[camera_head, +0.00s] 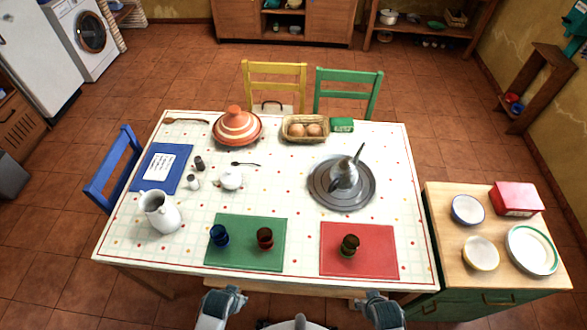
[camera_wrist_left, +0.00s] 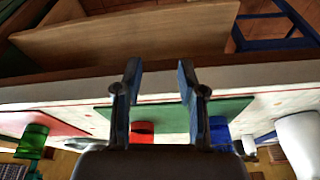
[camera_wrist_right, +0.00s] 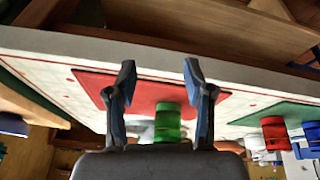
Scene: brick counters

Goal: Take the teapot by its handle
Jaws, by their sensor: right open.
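A grey metal teapot (camera_head: 344,174) stands on a round grey tray (camera_head: 322,197) at the right of the table's middle. A thin spout-like part points up and to the right, and a dark curved part that may be the handle is on its lower left side. My left gripper (camera_head: 223,293) is at the table's front edge, open and empty in the left wrist view (camera_wrist_left: 158,80). My right gripper (camera_head: 376,296) is at the front edge below the red mat, open and empty in the right wrist view (camera_wrist_right: 160,78). Both are well apart from the teapot.
A red mat (camera_head: 382,262) with a green cup (camera_head: 349,245) lies between my right gripper and the tray. A green mat (camera_head: 270,225) holds blue and red cups. A white jug (camera_head: 162,213), white pot (camera_head: 231,178), tagine (camera_head: 237,128) and egg basket (camera_head: 289,135) also stand here.

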